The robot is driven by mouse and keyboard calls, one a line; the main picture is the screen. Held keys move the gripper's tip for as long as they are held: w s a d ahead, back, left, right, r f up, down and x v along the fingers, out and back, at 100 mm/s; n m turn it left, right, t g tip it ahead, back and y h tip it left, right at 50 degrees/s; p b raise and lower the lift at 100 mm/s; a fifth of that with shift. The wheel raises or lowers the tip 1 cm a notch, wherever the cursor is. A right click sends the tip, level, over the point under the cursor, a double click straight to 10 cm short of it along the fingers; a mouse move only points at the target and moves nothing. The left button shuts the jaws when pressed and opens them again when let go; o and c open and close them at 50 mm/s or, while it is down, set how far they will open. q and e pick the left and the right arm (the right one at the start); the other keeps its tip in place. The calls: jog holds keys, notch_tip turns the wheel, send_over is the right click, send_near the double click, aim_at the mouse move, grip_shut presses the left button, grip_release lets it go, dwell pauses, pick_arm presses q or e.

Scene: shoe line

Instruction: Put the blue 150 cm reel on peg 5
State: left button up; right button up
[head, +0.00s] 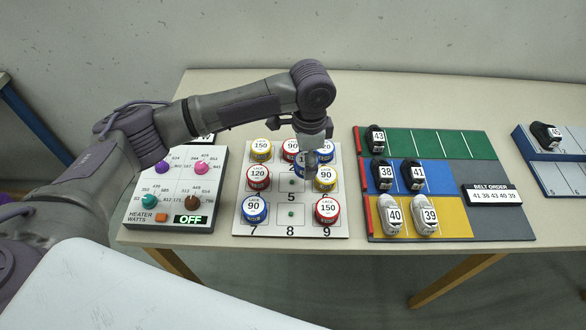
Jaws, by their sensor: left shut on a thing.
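My left gripper (311,158) points down over the reel board (268,228) and is shut on a blue reel (301,168). The reel's label is mostly covered by the gripper; a "15" seems to show at its left edge. Peg 5 (292,182) is bare, in the middle of the board, just below and left of the held reel in the picture. The held reel appears above the board, between the middle and right columns; its exact height I cannot tell. My right gripper is not in view.
A yellow 90 reel (325,179) is close on the right, a red 120 reel (258,177) on the left. Behind are yellow 150 (261,149), red 90 (290,149) and a partly hidden blue reel (326,151). Blue 90 (254,210) and red 150 (327,211) stand in front; peg 8 (291,213) is bare.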

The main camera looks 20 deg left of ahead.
aim_at(292, 181)
pick_arm(q)
jog(key=a+f, duration=0.2)
jog(key=a, duration=0.1)
jog(key=shift+a, duration=0.3)
jog(key=shift+f, duration=0.3)
notch_tip(292, 181, down, 2)
jog(key=shift+s+f+p, duration=0.1)
jog(key=shift+f+p, duration=0.15)
jog(key=shift+p, duration=0.25)
jog(key=shift+f, duration=0.5)
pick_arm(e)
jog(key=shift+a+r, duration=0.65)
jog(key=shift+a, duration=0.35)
pick_arm(q)
jog(key=shift+f, duration=0.4)
jog(key=o, duration=1.1)
jog(key=shift+o, duration=0.2)
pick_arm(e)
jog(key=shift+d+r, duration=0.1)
